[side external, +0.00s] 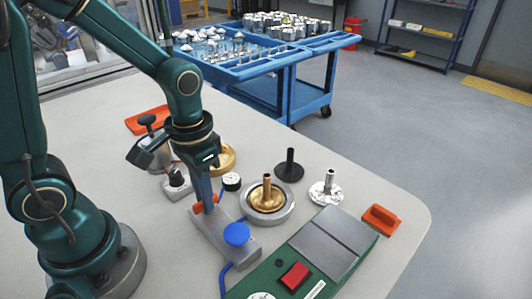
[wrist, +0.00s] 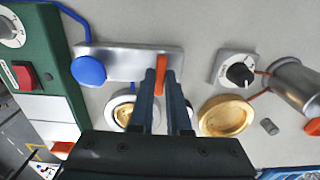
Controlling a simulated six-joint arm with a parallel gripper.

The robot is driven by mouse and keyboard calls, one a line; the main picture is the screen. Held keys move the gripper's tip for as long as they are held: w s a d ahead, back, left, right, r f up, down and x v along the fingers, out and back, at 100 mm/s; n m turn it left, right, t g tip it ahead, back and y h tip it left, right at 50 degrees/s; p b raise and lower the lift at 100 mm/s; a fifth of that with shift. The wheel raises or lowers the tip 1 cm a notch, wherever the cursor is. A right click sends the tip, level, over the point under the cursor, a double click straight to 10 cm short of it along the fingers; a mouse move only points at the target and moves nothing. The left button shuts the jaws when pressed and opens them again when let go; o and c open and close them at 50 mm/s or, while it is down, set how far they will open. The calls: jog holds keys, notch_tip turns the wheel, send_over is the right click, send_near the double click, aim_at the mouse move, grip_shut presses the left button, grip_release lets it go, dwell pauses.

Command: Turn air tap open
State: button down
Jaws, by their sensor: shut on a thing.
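The air tap is a grey metal block (side external: 222,238) with a round blue knob (side external: 237,234) and an orange lever (side external: 197,208) at its far end. In the wrist view the block (wrist: 125,62) lies crosswise, with the blue knob (wrist: 88,71) at its left and the orange lever (wrist: 162,66) toward its right, pointing along my fingers and across the block. My gripper (side external: 205,192) reaches down to the lever. In the wrist view my gripper (wrist: 161,80) is shut on the lever, which sits between the two fingers. The lever's lower part is partly hidden.
A ring fixture with a brass part (side external: 267,197) stands close right of the block. A green control box (side external: 262,278) with a red button (side external: 295,276) lies in front. A dial box (wrist: 236,71) and a brass bowl (wrist: 227,116) are near the lever.

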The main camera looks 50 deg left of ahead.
dwell(0.6)
jog(key=c, duration=0.9)
grip_release()
jog(key=shift+r, duration=2.55)
jog(key=shift+r, duration=0.1)
